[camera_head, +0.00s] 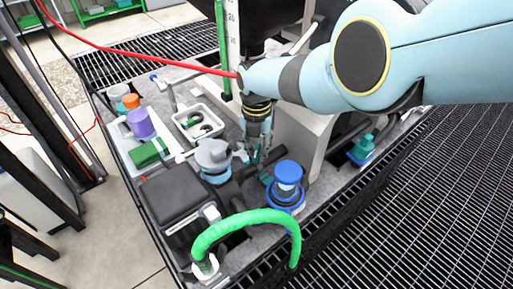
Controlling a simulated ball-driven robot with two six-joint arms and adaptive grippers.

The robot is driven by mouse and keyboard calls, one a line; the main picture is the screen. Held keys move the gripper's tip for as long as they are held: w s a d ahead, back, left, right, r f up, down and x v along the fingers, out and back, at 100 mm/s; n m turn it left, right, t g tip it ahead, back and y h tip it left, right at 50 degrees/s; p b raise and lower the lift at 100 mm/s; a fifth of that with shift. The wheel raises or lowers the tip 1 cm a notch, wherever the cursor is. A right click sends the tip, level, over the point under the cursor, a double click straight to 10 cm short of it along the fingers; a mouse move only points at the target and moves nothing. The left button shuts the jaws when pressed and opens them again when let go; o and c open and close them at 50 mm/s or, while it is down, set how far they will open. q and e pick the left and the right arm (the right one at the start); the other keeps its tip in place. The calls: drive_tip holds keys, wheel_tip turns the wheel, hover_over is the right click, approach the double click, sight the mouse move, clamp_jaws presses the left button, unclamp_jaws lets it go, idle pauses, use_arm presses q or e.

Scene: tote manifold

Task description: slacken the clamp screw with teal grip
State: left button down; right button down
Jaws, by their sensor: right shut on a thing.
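My right gripper (254,158) comes down from the pale blue arm at the upper right and points into the middle of the tote, between a grey-topped round fitting and a blue-capped fitting. Its fingers are shut on a small part that they mostly hide. This looks like the clamp screw with teal grip, of which a dark teal bit (265,178) shows just below and right of the fingertips. How far the screw is turned cannot be told. My left gripper is not in view.
The blue-capped fitting (288,178) stands close right of the gripper, the grey-topped fitting (214,155) close left. A green hose (245,219) arches in front. A teal-topped fitting (362,147) stands farther right. White trays (133,150) with loose parts lie left. A red cable (150,58) crosses above.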

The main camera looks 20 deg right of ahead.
sight(256, 149)
drive_tip(key=n, duration=0.4)
drive_tip(key=shift+w+r+n, duration=0.1)
drive_tip(key=shift+w+n, duration=0.05)
drive_tip(key=shift+n, duration=0.25)
idle(0.4)
drive_tip(key=c, duration=1.3)
unclamp_jaws()
wheel_tip(256, 149, up, 12)
drive_tip(key=shift+f, duration=0.1)
